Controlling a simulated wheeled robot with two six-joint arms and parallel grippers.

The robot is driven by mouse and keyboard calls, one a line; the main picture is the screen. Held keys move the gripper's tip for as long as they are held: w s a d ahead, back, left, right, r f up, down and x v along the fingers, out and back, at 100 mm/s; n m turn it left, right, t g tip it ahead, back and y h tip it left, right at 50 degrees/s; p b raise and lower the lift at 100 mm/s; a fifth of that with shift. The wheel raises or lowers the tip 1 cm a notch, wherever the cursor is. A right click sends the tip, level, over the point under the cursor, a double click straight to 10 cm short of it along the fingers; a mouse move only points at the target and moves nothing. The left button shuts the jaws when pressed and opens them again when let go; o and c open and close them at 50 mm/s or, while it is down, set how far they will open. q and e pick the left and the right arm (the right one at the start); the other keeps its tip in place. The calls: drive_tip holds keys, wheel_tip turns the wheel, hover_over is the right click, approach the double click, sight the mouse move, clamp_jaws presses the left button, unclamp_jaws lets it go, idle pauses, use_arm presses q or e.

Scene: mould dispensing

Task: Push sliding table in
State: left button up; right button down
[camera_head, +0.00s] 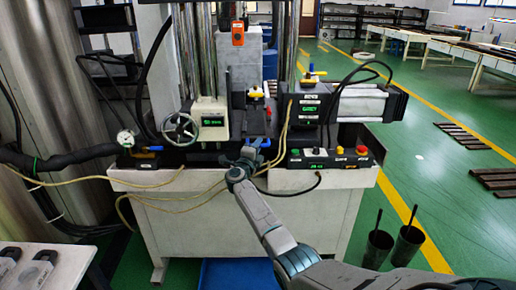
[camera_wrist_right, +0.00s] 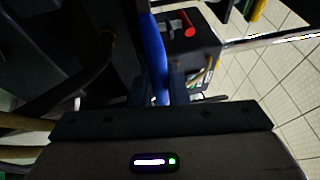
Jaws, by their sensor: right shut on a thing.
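My right gripper (camera_head: 254,150) reaches the front of the machine and is shut on a blue handle (camera_head: 262,143). In the right wrist view the blue handle (camera_wrist_right: 153,50) runs down between the fingers (camera_wrist_right: 165,97). The dark sliding table (camera_head: 256,122) appears to be the block behind the handle, between the machine's columns. The gripper and hoses partly hide its front, and I cannot tell how far in it sits. My left gripper is not in view.
A control box (camera_head: 330,158) with coloured buttons sits right of the gripper. Yellow hoses (camera_head: 180,184) hang in front of the machine and pass near my arm. A handwheel (camera_head: 181,129) is to the left. Two dark buckets (camera_head: 407,245) stand on the floor at right.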

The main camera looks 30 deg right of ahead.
drive_tip(key=shift+w+d+r, duration=0.1)
drive_tip(key=shift+w+r, duration=0.05)
drive_tip(key=shift+r, duration=0.3)
drive_tip(key=c, duration=1.5)
unclamp_jaws()
drive_tip(key=shift+w+f, duration=0.1)
drive_tip(key=shift+o, duration=0.5)
drive_tip(key=shift+w+d+f, duration=0.1)
drive_tip(key=shift+f, duration=0.2)
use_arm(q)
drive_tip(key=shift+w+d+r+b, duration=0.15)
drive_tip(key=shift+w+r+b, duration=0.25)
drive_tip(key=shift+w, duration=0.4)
use_arm(e)
drive_tip(key=v, duration=1.1)
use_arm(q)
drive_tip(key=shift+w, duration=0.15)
